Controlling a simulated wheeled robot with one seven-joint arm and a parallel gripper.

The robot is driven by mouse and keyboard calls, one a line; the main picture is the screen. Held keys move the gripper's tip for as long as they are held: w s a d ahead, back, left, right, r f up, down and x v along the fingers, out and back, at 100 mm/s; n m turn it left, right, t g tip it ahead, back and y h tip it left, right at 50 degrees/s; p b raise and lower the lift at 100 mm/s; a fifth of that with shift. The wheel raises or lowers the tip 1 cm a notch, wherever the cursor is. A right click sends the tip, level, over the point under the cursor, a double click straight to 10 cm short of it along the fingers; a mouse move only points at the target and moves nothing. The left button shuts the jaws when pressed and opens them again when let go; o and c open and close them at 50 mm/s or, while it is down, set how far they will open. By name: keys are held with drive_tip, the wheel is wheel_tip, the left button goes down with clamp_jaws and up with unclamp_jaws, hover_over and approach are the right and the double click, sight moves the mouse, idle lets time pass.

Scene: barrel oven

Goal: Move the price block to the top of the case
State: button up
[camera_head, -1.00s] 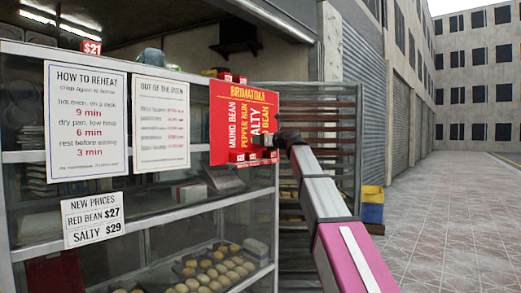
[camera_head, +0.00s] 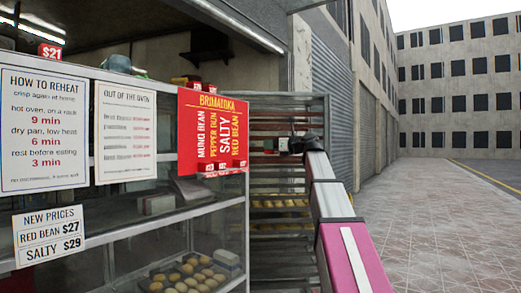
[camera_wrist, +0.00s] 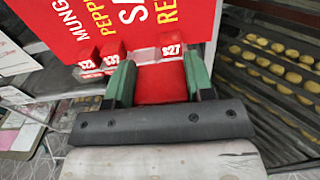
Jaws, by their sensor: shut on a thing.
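A $21 block (camera_head: 49,51) stands on that top, and red blocks (camera_head: 194,85) stand there behind the sign.
More red blocks (camera_wrist: 113,53) sit on the sign's lower ledge. White notices (camera_head: 125,130) hang on the case front. A rack (camera_head: 278,215) with trays of buns stands behind my gripper. Paved ground (camera_head: 430,220) is clear at right.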

drive_tip(key=shift+s+d, duration=0.15)
drive_tip(key=shift+d, duration=0.15)
drive_tip(key=shift+d+f, duration=0.1)
drive_tip(key=shift+f, duration=0.3)
drive_tip(key=s+d+f+g, duration=0.1)
drive_tip(key=s+d+f, duration=0.1)
drive_tip(key=f, duration=1.3)
drive_tip(key=s+d+f, duration=0.2)
drive_tip(key=f, duration=1.2)
drive_tip(key=s+f, duration=0.6)
drive_tip(key=f, duration=0.6)
drive_tip(key=s+d+f, duration=0.1)
drive_tip(key=s+f, duration=0.6)
drive_tip(key=f, duration=0.5)
drive_tip(key=shift+s+d+t, duration=0.2)
drive_tip(key=shift+s+t, duration=0.05)
drive_tip(key=shift+t, duration=0.05)
drive_tip(key=shift+n+y, duration=0.3)
